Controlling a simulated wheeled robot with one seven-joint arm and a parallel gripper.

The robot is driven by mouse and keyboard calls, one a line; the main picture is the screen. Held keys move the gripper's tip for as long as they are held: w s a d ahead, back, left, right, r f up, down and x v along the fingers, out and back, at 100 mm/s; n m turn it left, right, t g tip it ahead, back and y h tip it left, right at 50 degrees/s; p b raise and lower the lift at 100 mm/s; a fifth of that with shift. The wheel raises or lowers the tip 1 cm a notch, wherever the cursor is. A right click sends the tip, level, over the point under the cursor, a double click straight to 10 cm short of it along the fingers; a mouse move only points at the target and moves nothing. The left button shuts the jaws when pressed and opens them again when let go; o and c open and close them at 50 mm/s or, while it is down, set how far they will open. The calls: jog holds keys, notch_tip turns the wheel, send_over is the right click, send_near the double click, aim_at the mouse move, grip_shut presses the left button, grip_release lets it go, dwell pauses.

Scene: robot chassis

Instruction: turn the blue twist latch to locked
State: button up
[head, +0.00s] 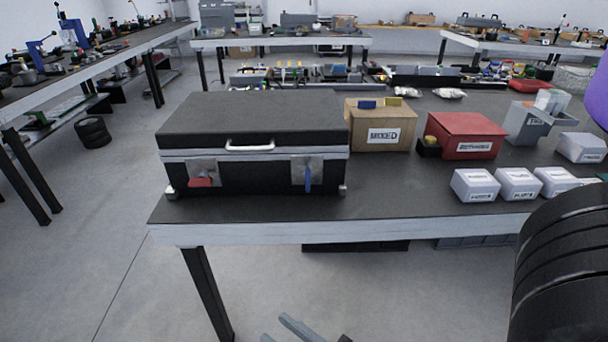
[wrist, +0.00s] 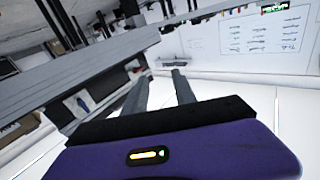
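A black case (head: 250,122) with a light trim band and a front handle sits at the left of the table. The blue twist latch (head: 308,178) is on a metal plate at the front right of the case, its lever upright. A red latch (head: 201,183) at the front left has its lever lying sideways. In the wrist view, tilted, a small blue part on a pale plate (wrist: 82,103) looks like the blue latch. My gripper (head: 274,328) is low in front of the table, well apart from the case. Its two fingers (wrist: 160,73) are spread and empty.
The table (head: 420,208) also bears a cardboard box (head: 362,138), a red box (head: 470,140) and several small white boxes (head: 473,186) to the right. The table's front edge lies between my gripper and the case. The tabletop right of the case front is clear.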

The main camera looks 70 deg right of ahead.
jog(key=w+d+r+m+h+p, duration=0.35)
jog(key=w+d+r+h, duration=0.2)
jog(key=d, duration=0.35)
jog(key=m+g+h+p, duration=0.3)
jog(key=m+g+h, duration=0.3)
jog(key=g+h, duration=0.35)
send_near(308, 184)
jog(key=x, duration=1.1)
jog(key=shift+w+d+r+p, duration=0.1)
jog(key=shift+d+r+p, duration=0.05)
jog(key=shift+p, duration=0.2)
grip_shut()
